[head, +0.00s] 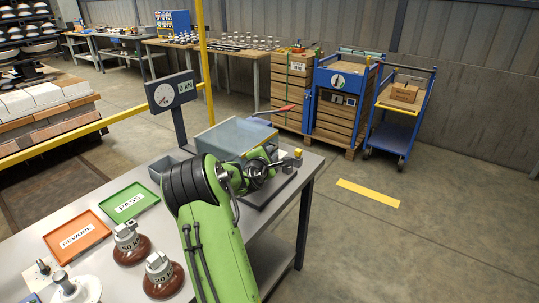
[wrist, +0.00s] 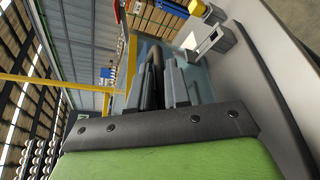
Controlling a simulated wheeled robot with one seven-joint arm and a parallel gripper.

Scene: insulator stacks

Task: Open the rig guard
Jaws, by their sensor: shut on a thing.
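The rig guard (head: 232,137) is a translucent grey-blue box cover on the grey bench, just behind my gripper in the head view. In the wrist view my gripper's two dark fingers (wrist: 168,88) are close together, shut on what looks like the guard's dark handle bar. The bluish guard panel (wrist: 205,82) shows behind them. The exact grip on the handle is hard to see.
A gauge post (head: 173,92) reading 0 kN stands behind the bench. A green PASS tray (head: 129,215), an orange REWORK tray (head: 62,250) and brown insulators (head: 163,275) lie left of my arm. A blue cart (head: 392,132) stands far right; the floor between is clear.

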